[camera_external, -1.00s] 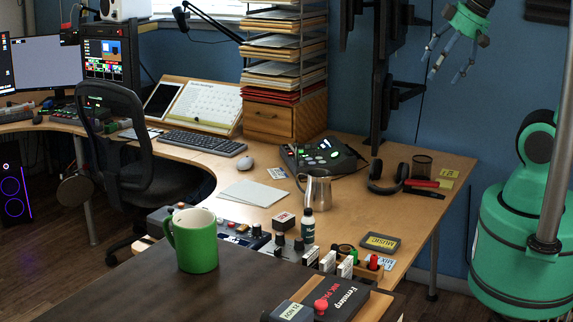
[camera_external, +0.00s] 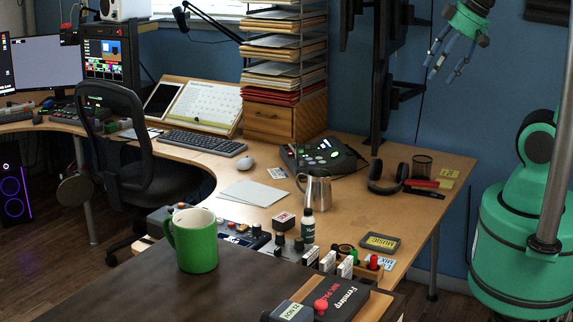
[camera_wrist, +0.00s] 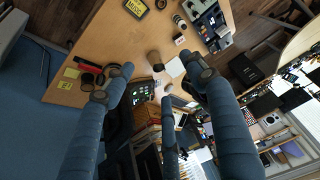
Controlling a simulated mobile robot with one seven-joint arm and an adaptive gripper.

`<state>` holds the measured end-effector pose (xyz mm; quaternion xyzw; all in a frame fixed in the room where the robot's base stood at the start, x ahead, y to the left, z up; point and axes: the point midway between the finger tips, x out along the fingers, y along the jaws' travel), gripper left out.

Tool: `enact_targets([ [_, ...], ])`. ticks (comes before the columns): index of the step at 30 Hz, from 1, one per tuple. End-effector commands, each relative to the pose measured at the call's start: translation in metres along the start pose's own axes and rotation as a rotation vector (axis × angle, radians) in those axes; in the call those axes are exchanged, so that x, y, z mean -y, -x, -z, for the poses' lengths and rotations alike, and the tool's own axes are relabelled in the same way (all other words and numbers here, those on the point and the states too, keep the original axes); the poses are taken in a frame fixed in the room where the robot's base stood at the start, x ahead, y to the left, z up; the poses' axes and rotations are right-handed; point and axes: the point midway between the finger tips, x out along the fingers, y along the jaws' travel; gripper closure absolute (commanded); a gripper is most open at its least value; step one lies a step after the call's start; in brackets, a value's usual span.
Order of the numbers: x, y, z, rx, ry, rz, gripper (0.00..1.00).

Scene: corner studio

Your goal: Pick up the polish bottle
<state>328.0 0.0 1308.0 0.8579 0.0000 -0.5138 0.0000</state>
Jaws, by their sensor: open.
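In the wrist view, what looks like the bottle (camera_wrist: 178,20) is small, near the top. My gripper (camera_external: 447,68) is at the upper right of the external view, high above the desk and far from the bottle. Its blue fingers are spread and empty. In the wrist view, the open gripper (camera_wrist: 157,84) shows clear space between its fingers.
A green mug (camera_external: 194,240) stands on the dark front surface. A small box (camera_external: 284,221), control knobs, white cards and a MUSIC case (camera_external: 380,242) crowd around the bottle. Headphones (camera_external: 388,177) and a mesh cup (camera_external: 421,166) lie further right. Monitor arms rise at the back.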

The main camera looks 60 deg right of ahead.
Motion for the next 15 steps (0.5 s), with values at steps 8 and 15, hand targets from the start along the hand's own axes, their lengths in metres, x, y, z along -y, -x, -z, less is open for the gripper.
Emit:
enact_targets([
  [8, -0.002, -0.003, 0.003, -0.002, 0.001, -0.005, 0.44],
  [15, -0.020, -0.033, 0.033, -0.030, 0.024, -0.053, 0.44],
])
